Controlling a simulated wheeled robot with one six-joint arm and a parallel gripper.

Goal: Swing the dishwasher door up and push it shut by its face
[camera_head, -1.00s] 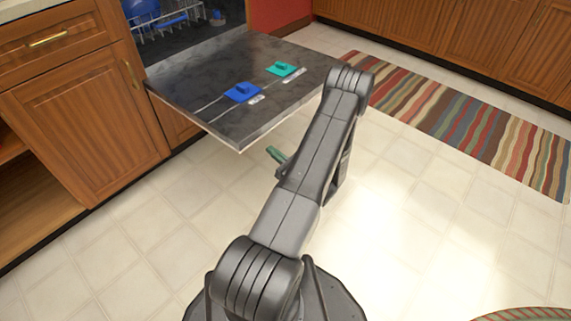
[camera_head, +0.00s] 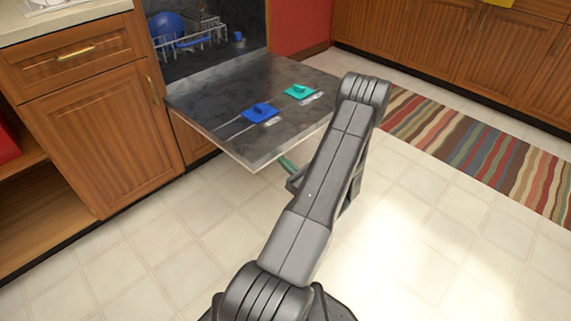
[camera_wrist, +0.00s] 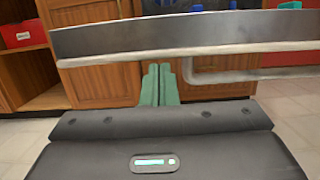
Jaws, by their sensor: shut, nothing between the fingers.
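The dishwasher door (camera_head: 225,122) is folded down and lies about level in front of the open dishwasher, with its inner side up. A blue piece (camera_head: 260,112) and a teal piece (camera_head: 299,91) sit on it. In the wrist view the door's front edge (camera_wrist: 120,38) spans the picture, with a grey bar-like handle (camera_wrist: 225,76) below it on the right. My gripper (camera_wrist: 160,72) has green fingers, shut and empty. Their tips show just under the door's edge; I cannot tell whether they touch it. In the head view the gripper (camera_head: 287,163) is partly hidden by my arm.
The dishwasher interior (camera_head: 205,45) holds a rack (camera_head: 190,38) with a blue dish (camera_head: 166,27). Wooden cabinets (camera_head: 95,130) stand to the left. A striped rug (camera_head: 470,140) lies at right. The tiled floor in front is clear.

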